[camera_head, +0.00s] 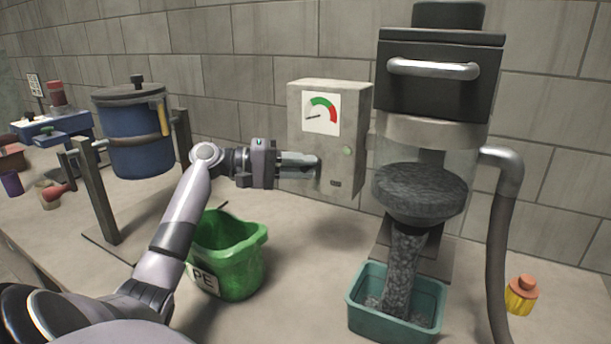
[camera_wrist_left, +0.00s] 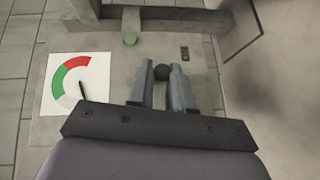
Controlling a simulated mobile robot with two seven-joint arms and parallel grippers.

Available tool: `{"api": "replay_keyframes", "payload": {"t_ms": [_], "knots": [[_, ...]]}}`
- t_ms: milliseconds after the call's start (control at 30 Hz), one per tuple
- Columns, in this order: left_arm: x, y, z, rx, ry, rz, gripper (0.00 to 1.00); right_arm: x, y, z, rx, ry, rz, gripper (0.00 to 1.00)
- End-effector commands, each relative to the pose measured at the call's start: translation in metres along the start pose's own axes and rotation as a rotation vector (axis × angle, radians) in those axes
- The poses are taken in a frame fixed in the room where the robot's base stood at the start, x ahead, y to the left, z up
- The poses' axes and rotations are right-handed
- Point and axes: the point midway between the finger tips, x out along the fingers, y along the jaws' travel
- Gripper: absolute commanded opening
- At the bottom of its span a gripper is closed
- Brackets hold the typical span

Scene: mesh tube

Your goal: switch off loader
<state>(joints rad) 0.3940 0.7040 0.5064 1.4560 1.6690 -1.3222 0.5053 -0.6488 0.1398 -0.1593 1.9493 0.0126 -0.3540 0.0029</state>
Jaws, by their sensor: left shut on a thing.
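The loader (camera_head: 439,65) has a black top with a bar handle and a clear section. Grey granules fill its lower cone and a column of them reaches down into a teal bin (camera_head: 362,318). Left of it a grey control box (camera_head: 352,105) carries a red-green gauge (camera_head: 321,114), a green lamp (camera_head: 348,151) and a small dark plate (camera_head: 335,183). My left gripper (camera_head: 316,165) is at the box front. In the left wrist view its fingers (camera_wrist_left: 161,90) are shut on a dark round knob (camera_wrist_left: 162,71). The knob is hidden in the head view.
A green PE bucket (camera_head: 231,258) stands below my left arm. A blue drum (camera_head: 135,135) on a stand is at the left. A grey hose (camera_head: 497,255) hangs right of the loader, with a small yellow container (camera_head: 521,298) beside it. Free surface lies between bucket and bin.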

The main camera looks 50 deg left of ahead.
Motion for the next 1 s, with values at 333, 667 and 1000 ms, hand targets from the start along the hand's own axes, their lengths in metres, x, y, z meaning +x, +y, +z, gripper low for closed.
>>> {"api": "replay_keyframes", "payload": {"t_ms": [333, 667, 1000], "knots": [[-0.0038, -0.0009, -0.0079, 0.018, -0.162, 0.021, 0.00, 0.0036, 0.0000, 0.0049, 0.000, 0.000, 0.000, 0.61], [-0.0045, -0.0017, -0.0101, 0.026, -0.226, 0.028, 0.00, 0.0042, 0.0000, 0.0057, 0.000, 0.000, 0.000, 0.61], [-0.0045, -0.0018, -0.0099, 0.027, -0.233, 0.028, 0.00, 0.0042, 0.0000, 0.0058, 0.000, 0.000, 0.000, 0.61]]}}
